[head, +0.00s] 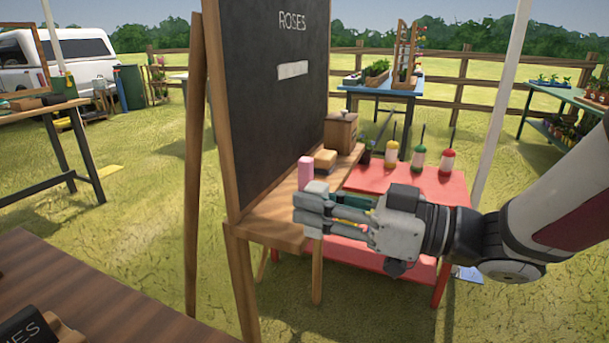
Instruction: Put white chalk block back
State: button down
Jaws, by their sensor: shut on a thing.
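My gripper (312,214) is at the front end of the wooden ledge (268,226) under the blackboard. Its fingers point left and are shut on a pale block, which looks like the white chalk block; the light grey fingers hide much of it and its edges are hard to tell from them. A pink chalk block (305,172) stands upright on the ledge just behind the fingertips. I cannot tell whether the held block touches the ledge.
An eraser-like block (324,163) and a wooden box (340,130) stand farther back on the ledge. The blackboard (265,100) reads "ROSES" above a white strip (292,69). A red table (395,181) with several bottles stands behind my gripper. A dark wooden table (90,305) is at front left.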

jog(key=p, duration=0.2)
jog(key=shift+w+a+p, duration=0.3)
jog(key=shift+p, duration=0.05)
jog(key=w+a+b, duration=0.1)
jog(key=w, duration=0.2)
jog(key=w+a+f+b, duration=0.1)
jog(key=w, duration=0.3)
jog(key=w+a+b, duration=0.1)
jog(key=w+a, duration=0.1)
jog(key=w, duration=0.1)
jog(key=shift+w+a+f+b, duration=0.1)
jog(key=shift+w+f+b, duration=0.15)
jog(key=shift+w+b, duration=0.05)
jog(key=shift+w+a, duration=0.25)
jog(key=shift+w, duration=0.5)
jog(key=shift+w+a+f+b, duration=0.1)
jog(key=shift+w+f+b, duration=0.1)
jog(key=shift+b, duration=0.2)
jog(key=shift+f+b, duration=0.95)
jog(key=shift+f, duration=0.6)
jog(key=shift+f, duration=0.1)
jog(key=c, duration=1.4)
grip_release()
